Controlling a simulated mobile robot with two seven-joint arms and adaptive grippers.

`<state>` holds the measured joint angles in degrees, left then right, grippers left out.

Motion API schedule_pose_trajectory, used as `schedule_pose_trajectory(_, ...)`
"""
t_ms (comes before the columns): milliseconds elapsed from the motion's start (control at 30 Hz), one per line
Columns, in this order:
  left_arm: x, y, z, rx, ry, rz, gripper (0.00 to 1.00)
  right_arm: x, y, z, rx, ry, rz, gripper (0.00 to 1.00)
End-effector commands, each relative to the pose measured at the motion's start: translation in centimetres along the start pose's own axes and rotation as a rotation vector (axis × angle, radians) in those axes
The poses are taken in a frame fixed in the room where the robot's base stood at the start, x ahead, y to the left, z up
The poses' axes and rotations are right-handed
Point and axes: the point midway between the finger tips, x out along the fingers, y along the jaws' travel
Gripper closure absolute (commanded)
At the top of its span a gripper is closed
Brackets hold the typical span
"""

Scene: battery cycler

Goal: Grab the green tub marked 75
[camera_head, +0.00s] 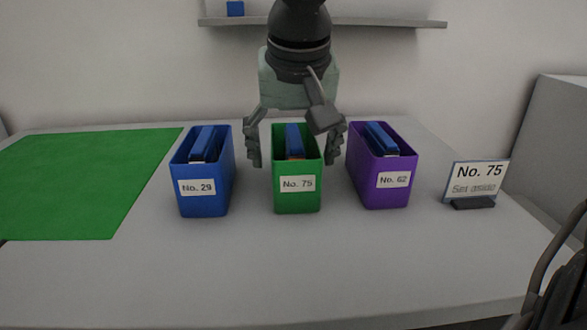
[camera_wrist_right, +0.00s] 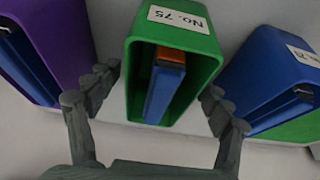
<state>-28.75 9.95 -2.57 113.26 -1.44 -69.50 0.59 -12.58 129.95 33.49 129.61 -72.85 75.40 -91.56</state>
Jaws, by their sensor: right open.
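The green tub (camera_head: 297,203) labelled No. 75 stands upright on the table, between a blue and a purple tub. It holds a blue block-like item with an orange part, which shows in the wrist view (camera_wrist_right: 165,85). My right gripper (camera_head: 294,146) comes down from above, open, with one finger on each side of the green tub near its rim. In the wrist view the tub (camera_wrist_right: 133,75) lies between the spread fingers (camera_wrist_right: 160,103), and I see no clear contact. My left gripper is not in view.
The blue tub (camera_head: 203,207) marked No. 29 and the purple tub (camera_head: 385,200) marked No. 62 stand close on either side. A No. 75 sign (camera_head: 477,180) stands at right. A green mat (camera_head: 85,185) lies at left. The table's front is clear.

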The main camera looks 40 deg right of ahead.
Motion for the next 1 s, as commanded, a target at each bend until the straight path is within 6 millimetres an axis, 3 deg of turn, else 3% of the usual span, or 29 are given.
schedule_pose_trajectory(1000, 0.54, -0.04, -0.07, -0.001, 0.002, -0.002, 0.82, 0.43, 0.01, 0.18, 0.000, 0.000, 0.000, 0.22)
